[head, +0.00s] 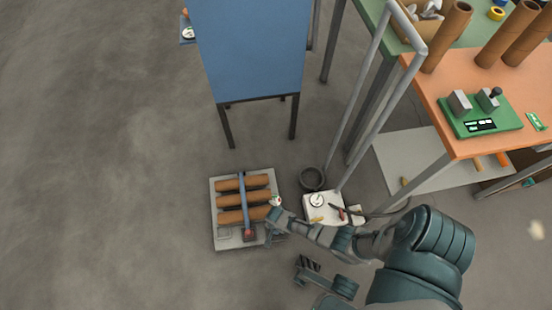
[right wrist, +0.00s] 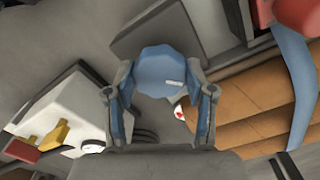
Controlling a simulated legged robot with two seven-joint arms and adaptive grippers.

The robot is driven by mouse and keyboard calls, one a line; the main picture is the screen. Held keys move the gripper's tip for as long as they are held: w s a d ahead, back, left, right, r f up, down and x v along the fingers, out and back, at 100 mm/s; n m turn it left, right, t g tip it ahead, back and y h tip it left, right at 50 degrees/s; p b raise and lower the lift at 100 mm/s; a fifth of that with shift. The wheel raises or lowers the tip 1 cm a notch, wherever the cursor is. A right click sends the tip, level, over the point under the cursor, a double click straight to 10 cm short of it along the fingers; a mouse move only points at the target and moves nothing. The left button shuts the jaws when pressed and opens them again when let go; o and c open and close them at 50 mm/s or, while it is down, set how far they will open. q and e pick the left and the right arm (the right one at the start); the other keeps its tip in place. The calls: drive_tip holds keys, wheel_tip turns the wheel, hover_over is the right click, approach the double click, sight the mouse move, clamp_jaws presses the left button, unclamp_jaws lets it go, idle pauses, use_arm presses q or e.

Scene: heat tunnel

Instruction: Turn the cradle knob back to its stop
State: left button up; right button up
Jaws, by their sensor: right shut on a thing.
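The cradle (head: 218,190) is a flat grey tray on the floor. It carries brown tubes (head: 235,199) under a blue bar (head: 242,190) with a red part at its near end. In the right wrist view, the blue faceted knob (right wrist: 165,66) with a small white mark sits between the fingers of my right gripper (right wrist: 160,85), which is shut on it. In the head view my right gripper (head: 272,226) is at the cradle's right edge and hides the knob. A small white disc with a red mark (head: 277,200) is beside it.
A white box with a dial (head: 317,201) and a dark round bin (head: 312,178) stand right of the cradle. A blue table (head: 250,50) is behind; an orange bench (head: 470,75) with metal posts is at right. The floor at left is clear.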

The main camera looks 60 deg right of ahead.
drive_tip(key=shift+w+n, duration=0.1)
drive_tip(key=shift+n, duration=0.2)
drive_tip(key=n+p, duration=0.1)
drive_tip(key=n, duration=0.3)
drive_tip(key=shift+r+n, duration=0.1)
drive_tip(key=shift+n, duration=0.2)
drive_tip(key=n, duration=0.5)
drive_tip(key=shift+n+p, duration=0.3)
drive_tip(key=shift+p, duration=0.05)
drive_tip(key=n, duration=0.5)
drive_tip(key=shift+d, duration=0.1)
drive_tip(key=n, duration=0.5)
drive_tip(key=shift+n, duration=0.4)
drive_tip(key=o, duration=1.2)
drive_tip(key=shift+c, duration=0.2)
